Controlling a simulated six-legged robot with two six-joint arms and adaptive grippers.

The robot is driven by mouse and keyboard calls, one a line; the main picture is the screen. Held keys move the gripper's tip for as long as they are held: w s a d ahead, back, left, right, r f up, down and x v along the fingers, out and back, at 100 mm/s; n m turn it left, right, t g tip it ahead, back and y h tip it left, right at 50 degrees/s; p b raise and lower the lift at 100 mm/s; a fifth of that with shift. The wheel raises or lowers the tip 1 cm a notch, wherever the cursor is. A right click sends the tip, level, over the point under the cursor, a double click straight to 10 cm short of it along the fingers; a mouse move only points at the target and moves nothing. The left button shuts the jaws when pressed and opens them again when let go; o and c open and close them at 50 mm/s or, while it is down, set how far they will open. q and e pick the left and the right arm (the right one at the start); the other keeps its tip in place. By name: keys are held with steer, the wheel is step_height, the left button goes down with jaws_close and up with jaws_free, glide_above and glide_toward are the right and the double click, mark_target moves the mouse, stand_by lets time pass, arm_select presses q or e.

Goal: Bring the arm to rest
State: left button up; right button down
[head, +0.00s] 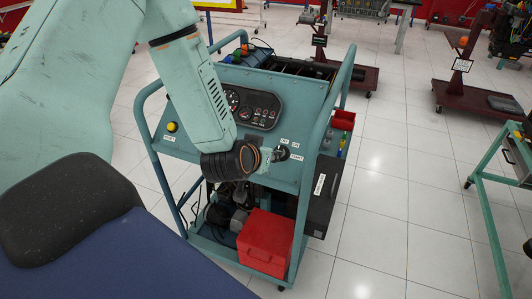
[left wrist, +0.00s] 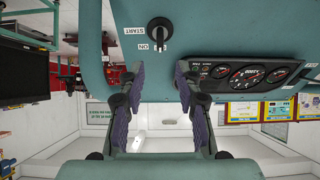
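My left arm reaches in from the left in the head view, over the teal engine trainer cart (head: 300,95). My left gripper (head: 270,165) is at the panel's lower right, close to a black rotary key switch (head: 282,153) with small white labels. In the left wrist view the two fingers of the left gripper (left wrist: 160,72) stand apart with nothing between them. The black switch (left wrist: 158,30) shows beyond the fingertips, beside labels reading ON and START. The fingers look clear of it. My right gripper is not in view.
The panel carries a gauge cluster (head: 252,108) and a yellow button (head: 172,127). A red box (head: 265,242) sits on the cart's lower shelf. Teal handrails (head: 325,125) flank the panel. Another teal frame (head: 490,190) stands at the right, with open tiled floor (head: 400,200) between.

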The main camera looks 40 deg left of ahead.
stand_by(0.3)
arm_select(q)
steer(key=s+d+f+g+h+b, duration=0.1)
steer(key=s+d+f+g+b, duration=0.2)
steer(key=s+f, duration=0.6)
steer(key=s+d+f+m+g+b, duration=0.1)
steer(key=s+d+f+g+b, duration=0.3)
steer(key=s+f, duration=0.6)
steer(key=s+d+f+m+g+h+b, duration=0.1)
steer(key=s+d+f+g+b, duration=0.2)
steer(key=s+f, duration=0.7)
steer(key=shift+s+d+g+h+b, duration=0.35)
steer(key=shift+s+b, duration=0.3)
steer(key=shift+s, duration=0.35)
